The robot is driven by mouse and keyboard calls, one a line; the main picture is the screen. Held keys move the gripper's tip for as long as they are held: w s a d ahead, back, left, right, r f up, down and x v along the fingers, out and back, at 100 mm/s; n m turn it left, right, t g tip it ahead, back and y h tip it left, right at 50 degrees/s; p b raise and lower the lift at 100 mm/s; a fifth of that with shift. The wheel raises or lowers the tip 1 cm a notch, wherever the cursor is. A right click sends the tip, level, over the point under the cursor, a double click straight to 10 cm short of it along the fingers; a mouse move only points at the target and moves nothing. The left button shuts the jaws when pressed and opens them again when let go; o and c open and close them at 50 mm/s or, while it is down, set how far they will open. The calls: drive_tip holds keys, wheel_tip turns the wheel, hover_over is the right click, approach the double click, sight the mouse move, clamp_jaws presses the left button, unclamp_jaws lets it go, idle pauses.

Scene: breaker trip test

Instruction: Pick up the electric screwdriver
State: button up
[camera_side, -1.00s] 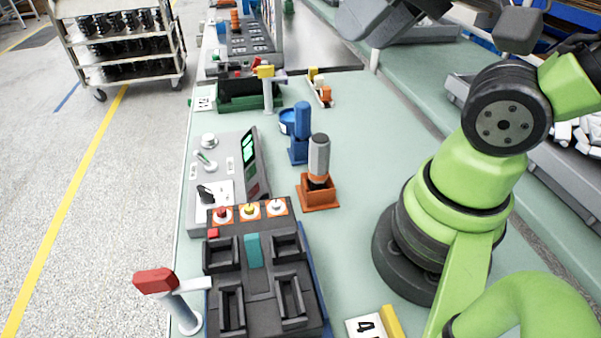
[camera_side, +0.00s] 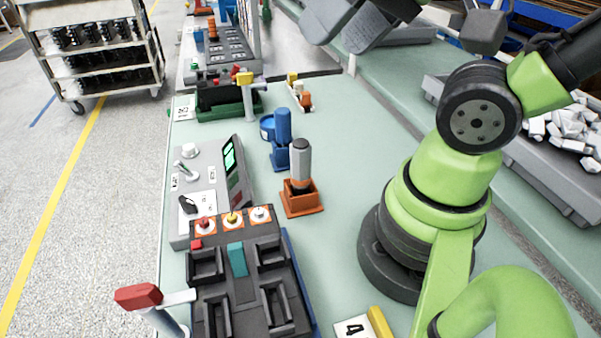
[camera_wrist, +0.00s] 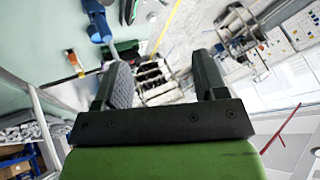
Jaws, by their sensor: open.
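In the side view, a grey-and-black cylindrical tool (camera_side: 300,163) stands upright in an orange holder (camera_side: 302,203) on the green bench. Behind it, a blue cylindrical tool (camera_side: 284,127) stands in a blue holder (camera_side: 282,160). I cannot tell for sure which of them is the electric screwdriver. In the wrist view my gripper (camera_wrist: 163,72) is open, with nothing between its two dark fingers. Blue parts (camera_wrist: 98,22) show beyond the left finger, out of reach. In the side view, grey parts at the top edge may belong to my gripper, well above the bench.
A black fixture (camera_side: 240,288) with several slots stands in front, beside a grey panel with a green screen (camera_side: 230,158). A red-topped post (camera_side: 140,296) stands at front left. A number card (camera_side: 354,328) lies near my base. A wheeled cart (camera_side: 95,60) is on the floor.

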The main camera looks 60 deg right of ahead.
drive_tip(key=n+g+h, duration=0.2)
drive_tip(key=n+g, duration=0.5)
drive_tip(key=n, duration=0.6)
hover_over(301, 144)
drive_tip(key=f, duration=0.8)
drive_tip(key=w+f, duration=0.1)
drive_tip(key=f, duration=0.3)
drive_tip(key=shift+d+f, duration=0.1)
drive_tip(key=shift+f, duration=0.3)
wheel_tip(301, 144, down, 4)
drive_tip(key=shift+s+f, duration=0.1)
drive_tip(key=f, duration=0.4)
drive_tip(key=shift+s+f, duration=0.15)
drive_tip(key=shift+s, duration=0.25)
drive_tip(key=shift+f, duration=0.65)
drive_tip(key=shift+c, duration=0.2)
